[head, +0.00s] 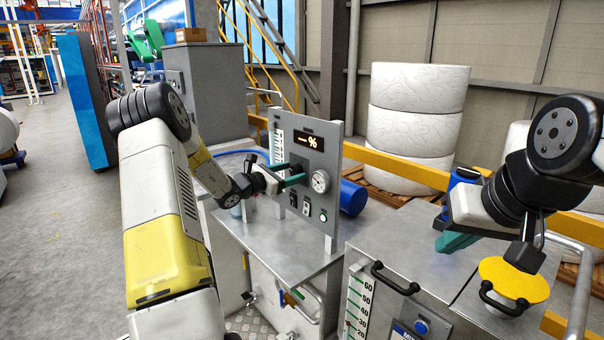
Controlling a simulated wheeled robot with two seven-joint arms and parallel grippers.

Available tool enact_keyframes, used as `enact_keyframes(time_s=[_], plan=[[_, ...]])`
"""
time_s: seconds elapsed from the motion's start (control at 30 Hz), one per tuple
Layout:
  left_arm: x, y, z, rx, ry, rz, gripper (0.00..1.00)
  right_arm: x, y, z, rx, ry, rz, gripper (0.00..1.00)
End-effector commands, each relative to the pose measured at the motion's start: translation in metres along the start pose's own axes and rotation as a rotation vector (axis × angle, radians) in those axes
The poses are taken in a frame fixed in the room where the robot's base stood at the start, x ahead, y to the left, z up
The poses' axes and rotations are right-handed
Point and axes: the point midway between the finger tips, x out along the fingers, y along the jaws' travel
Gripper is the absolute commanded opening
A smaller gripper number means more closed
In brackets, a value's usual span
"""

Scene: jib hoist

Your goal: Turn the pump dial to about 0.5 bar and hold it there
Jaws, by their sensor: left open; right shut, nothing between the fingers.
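A grey upright panel (330,155) stands on the metal bench and carries a round white gauge (320,181) with a dark pointer, too small to read. My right gripper (455,242) is shut and empty, over the metal cabinet at the right, away from the panel.
A green-lit button (323,215) and small switches sit low on the panel. The metal cabinet (405,235) has black handles, a level scale and a yellow round lid (514,277). A blue cylinder (352,197) lies behind the panel. The bench top (270,240) before the panel is clear.

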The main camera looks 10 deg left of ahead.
Motion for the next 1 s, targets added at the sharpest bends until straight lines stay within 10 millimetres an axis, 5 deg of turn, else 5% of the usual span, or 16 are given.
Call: enact_keyframes(time_s=[0.5,1.0], plan=[[-0.071,0.001,-0.001,0.000,0.001,0.002,0.64,0.000,0.000,0.000,0.000,0.000,0.000,0.00],[-0.076,-0.009,0.008,0.030,0.005,-0.030,0.64,0.000,0.000,0.000,0.000,0.000,0.000,0.00]])
